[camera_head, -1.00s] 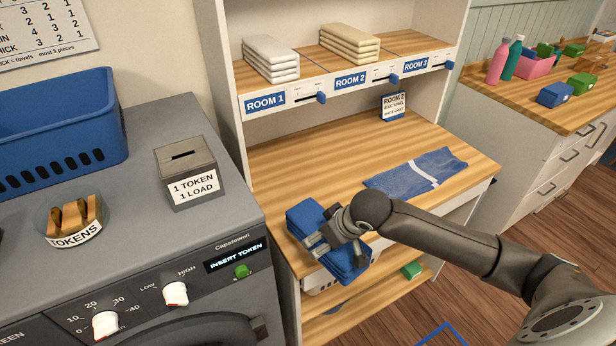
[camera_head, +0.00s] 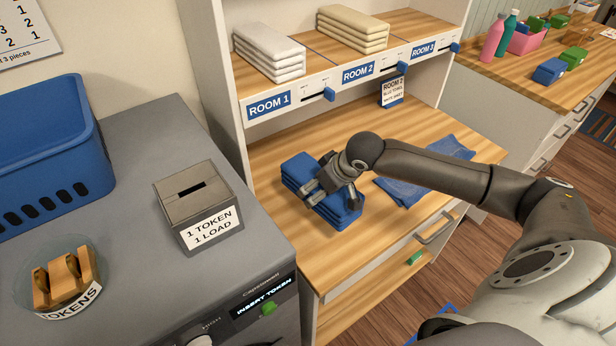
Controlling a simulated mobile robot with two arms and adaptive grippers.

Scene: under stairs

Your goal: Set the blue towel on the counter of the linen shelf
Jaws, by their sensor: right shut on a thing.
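The blue towel (camera_head: 298,174) is a folded stack of several layers. It is at the left front of the wooden counter (camera_head: 285,232) of the linen shelf, and I cannot tell whether it rests on the counter or is just above it. My right gripper (camera_head: 316,192) is shut on the towel from above, its fingers hiding the middle of the towel. My left gripper is not in view.
A flat blue cloth (camera_head: 400,190) lies to the right, partly behind my arm. White towels (camera_head: 268,55) and cream towels (camera_head: 352,30) sit on the upper shelf. A ROOM 2 card (camera_head: 392,92) stands at the counter's back. A token box (camera_head: 198,207) is on the grey machine at left.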

